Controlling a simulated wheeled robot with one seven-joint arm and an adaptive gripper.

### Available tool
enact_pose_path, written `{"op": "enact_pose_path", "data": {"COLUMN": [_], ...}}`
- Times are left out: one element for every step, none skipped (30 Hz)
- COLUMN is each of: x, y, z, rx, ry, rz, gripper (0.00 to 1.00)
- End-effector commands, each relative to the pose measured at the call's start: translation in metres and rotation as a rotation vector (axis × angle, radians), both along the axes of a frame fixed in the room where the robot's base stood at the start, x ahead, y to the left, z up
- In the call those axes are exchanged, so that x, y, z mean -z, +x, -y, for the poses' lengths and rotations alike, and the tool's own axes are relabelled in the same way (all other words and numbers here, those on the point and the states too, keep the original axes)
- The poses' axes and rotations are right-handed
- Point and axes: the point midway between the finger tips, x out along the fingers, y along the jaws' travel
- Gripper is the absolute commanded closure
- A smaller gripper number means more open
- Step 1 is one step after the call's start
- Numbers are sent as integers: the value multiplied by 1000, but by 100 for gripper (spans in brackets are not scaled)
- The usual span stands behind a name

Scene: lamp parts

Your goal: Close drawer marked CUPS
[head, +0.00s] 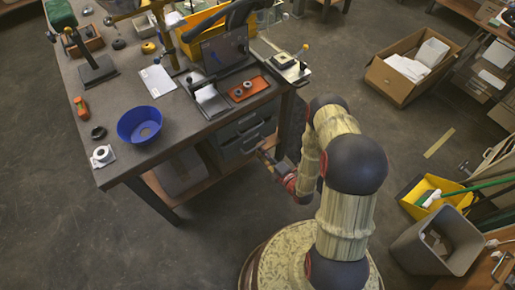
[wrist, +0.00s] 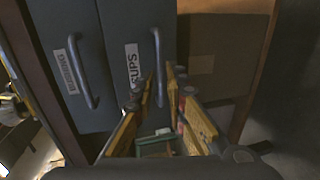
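The CUPS drawer (wrist: 118,25) shows in the wrist view as a grey-blue front with a white label (wrist: 132,65) and a bar handle (wrist: 158,68). In the head view the grey drawers (head: 243,138) are under the bench's right end; I cannot tell how far out the CUPS drawer stands. My gripper (wrist: 158,85) is open, its two fingers spread on either side of the lower end of the CUPS handle, with nothing seen gripped. Contact with the handle cannot be made out. In the head view my gripper (head: 266,160) is low, close in front of the drawers.
A second drawer (wrist: 55,25) with its own label and handle adjoins the CUPS drawer. A brown panel (wrist: 215,60) lies on its other side. The workbench (head: 120,80) holds a blue bowl (head: 139,125) and lamp parts. A grey bin (head: 437,240) and cardboard box (head: 408,68) stand right on the floor.

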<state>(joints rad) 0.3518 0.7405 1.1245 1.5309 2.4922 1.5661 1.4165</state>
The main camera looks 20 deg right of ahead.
Motion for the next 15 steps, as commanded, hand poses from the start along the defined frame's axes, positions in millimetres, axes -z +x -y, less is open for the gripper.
{"op": "enact_pose_path", "data": {"x": [4,5,6,7,8,9,10,10,10,11,11,11,11,11,11], "y": [9,13,19,23,27,31,34,37,40,42,44,45,46,47,47], "z": [-3,-5,-7,-8,-10,-11,-11,-12,-13,-14,-15,-15,-15,-15,-15], "rx": [-4,-5,-4,-3,-3,-3,-2,-1,-2,-2,-2,-2,-1,-1,-1], "ry": [-2,-1,-1,-2,-1,-1,-1,-2,-1,-1,0,0,0,0,1], "rz": [2,3,4,3,1,1,0,1,0,0,0,-1,-1,-1,-1], "gripper": [86,86,86,86,86,86,86,86,86,86,86,86,86,86,86]}}
